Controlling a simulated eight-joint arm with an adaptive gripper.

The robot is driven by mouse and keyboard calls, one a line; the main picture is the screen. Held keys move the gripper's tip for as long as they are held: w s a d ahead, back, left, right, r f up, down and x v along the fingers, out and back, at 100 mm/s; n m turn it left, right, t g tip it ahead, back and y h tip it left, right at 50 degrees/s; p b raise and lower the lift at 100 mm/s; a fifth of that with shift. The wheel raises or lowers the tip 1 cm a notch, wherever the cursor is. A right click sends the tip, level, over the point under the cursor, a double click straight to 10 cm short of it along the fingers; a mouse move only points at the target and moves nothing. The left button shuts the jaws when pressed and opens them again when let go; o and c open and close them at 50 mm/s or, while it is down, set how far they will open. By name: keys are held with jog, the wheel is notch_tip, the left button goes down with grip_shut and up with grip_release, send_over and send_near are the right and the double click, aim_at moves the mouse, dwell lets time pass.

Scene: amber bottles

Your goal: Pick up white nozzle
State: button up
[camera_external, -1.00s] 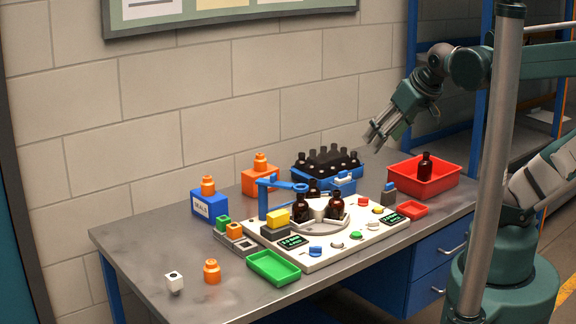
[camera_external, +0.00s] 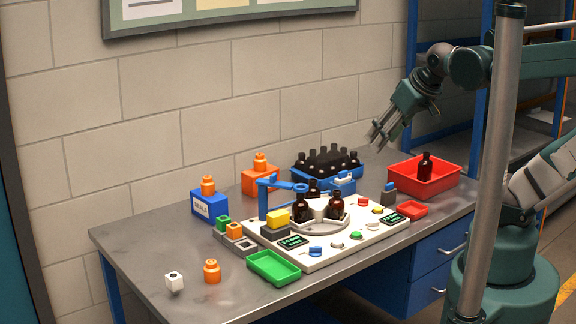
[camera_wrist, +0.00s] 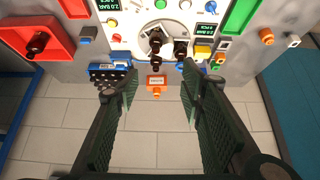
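A small white block-like piece with a dark spot, which I take for the white nozzle (camera_external: 174,282), stands on the grey table near its front left corner. It shows in the wrist view at the upper right (camera_wrist: 293,40). My gripper (camera_external: 376,138) is raised above the back right of the table, far to the right of the white nozzle. In the wrist view my gripper (camera_wrist: 158,76) has its two dark green fingers spread wide, with nothing between them. An orange nozzle-like piece (camera_external: 212,271) stands just right of the white one.
A green tray (camera_external: 290,278) and a white station panel (camera_external: 310,260) with brown bottles lie right of the nozzles. A blue arm-like fixture (camera_external: 263,203) rises there. Behind are a blue crate (camera_external: 300,173) and orange-topped blocks; a red bin (camera_external: 450,182) is right. The table's front left is mostly free.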

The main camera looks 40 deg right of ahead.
jog(key=w+a+n+g+y, duration=0.15)
jog(key=w+a+n, duration=0.35)
jog(key=w+a, duration=0.65)
jog(key=n+g+h+b, duration=0.25)
jog(key=n+g, duration=0.35)
jog(key=n, duration=0.8)
send_over(172, 276)
jog(key=shift+t+y, duration=0.25)
jog(key=shift+y, duration=0.25)
notch_tip(172, 276, down, 27)
jog(key=shift+d+r+b, duration=0.15)
jog(key=shift+b, duration=0.2)
jog(key=shift+f, duration=0.25)
jog(key=shift+f, duration=1.2)
